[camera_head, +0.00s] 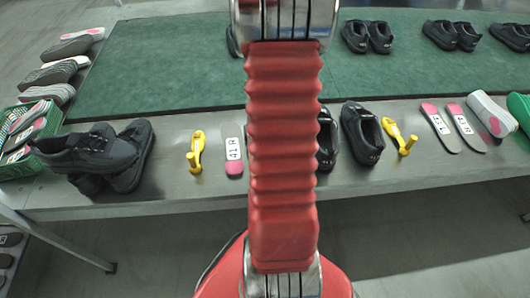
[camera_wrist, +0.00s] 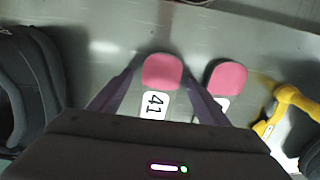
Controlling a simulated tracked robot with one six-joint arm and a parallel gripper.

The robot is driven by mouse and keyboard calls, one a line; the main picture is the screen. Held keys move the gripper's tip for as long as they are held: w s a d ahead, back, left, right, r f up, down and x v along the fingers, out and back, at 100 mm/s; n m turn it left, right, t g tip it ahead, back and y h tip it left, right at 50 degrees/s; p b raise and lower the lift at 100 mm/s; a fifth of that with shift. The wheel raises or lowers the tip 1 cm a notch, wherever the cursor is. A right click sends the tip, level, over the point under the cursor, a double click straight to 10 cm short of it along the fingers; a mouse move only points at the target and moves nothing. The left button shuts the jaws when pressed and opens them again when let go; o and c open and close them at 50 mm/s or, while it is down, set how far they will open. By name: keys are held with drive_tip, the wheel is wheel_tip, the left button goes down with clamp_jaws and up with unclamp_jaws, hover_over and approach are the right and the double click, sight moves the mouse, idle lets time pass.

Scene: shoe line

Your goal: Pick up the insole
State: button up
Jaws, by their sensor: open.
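In the wrist view two flat insoles with pink ends lie side by side on the grey metal table (camera_wrist: 110,75). The left insole (camera_wrist: 161,72) carries a white label reading 41. My gripper (camera_wrist: 159,74) is open and empty, with its two dark fingers on either side of this insole. The right insole (camera_wrist: 227,77) lies just outside the right finger, its label partly covered. In the head view one labelled insole (camera_head: 233,157) shows left of my red arm. My gripper and whatever lies behind the arm are hidden there.
A yellow tool (camera_wrist: 285,105) lies right of the insoles in the wrist view, and a black shoe (camera_wrist: 25,85) stands at left. In the head view more insoles (camera_head: 437,119), shoes (camera_head: 361,134) and a green crate (camera_head: 15,165) line the table. A green mat (camera_head: 170,70) lies behind.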

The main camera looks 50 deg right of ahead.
drive_tip(key=shift+c, duration=0.7)
drive_tip(key=c, duration=1)
drive_tip(key=shift+r, duration=5)
drive_tip(key=shift+w, duration=0.1)
